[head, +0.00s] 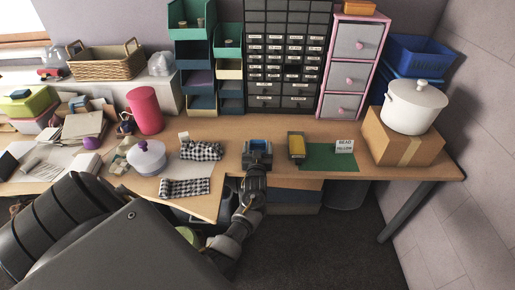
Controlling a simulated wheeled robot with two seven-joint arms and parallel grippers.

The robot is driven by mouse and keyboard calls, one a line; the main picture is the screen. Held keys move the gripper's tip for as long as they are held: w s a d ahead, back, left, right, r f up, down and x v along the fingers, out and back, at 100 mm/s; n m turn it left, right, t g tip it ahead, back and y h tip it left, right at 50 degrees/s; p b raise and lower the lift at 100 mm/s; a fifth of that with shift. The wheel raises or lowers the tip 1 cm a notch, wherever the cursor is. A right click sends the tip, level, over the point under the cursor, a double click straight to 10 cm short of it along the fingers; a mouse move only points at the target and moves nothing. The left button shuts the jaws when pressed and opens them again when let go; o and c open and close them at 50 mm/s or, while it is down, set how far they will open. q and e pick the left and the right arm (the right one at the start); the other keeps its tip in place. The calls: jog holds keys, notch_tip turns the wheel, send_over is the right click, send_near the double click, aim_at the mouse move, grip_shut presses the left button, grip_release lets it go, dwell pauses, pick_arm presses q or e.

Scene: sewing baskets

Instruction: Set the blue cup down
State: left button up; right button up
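My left gripper (257,155) reaches over the front middle of the wooden desk, its arm coming in from the lower left. A small blue thing, which looks like the blue cup (258,146), sits between its fingers, and they appear closed on its sides. The gripper hides much of it. I cannot tell whether its bottom touches the desk. A green mat (322,160) lies just to the right, with a yellow object (297,146) on its left edge and a white lettered card (345,146) at its back right. My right gripper is not in view.
Behind stands a dark drawer cabinet (285,103). A cardboard box (403,140) bearing a white pot (414,106) stands at right. The mat's middle is clear.

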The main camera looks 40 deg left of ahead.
pick_arm(q)
jog(key=shift+o, duration=0.7)
jog(key=shift+r, duration=0.1)
jog(key=shift+r, duration=0.15)
jog(key=v, duration=1.2)
jog(key=shift+d, duration=0.1)
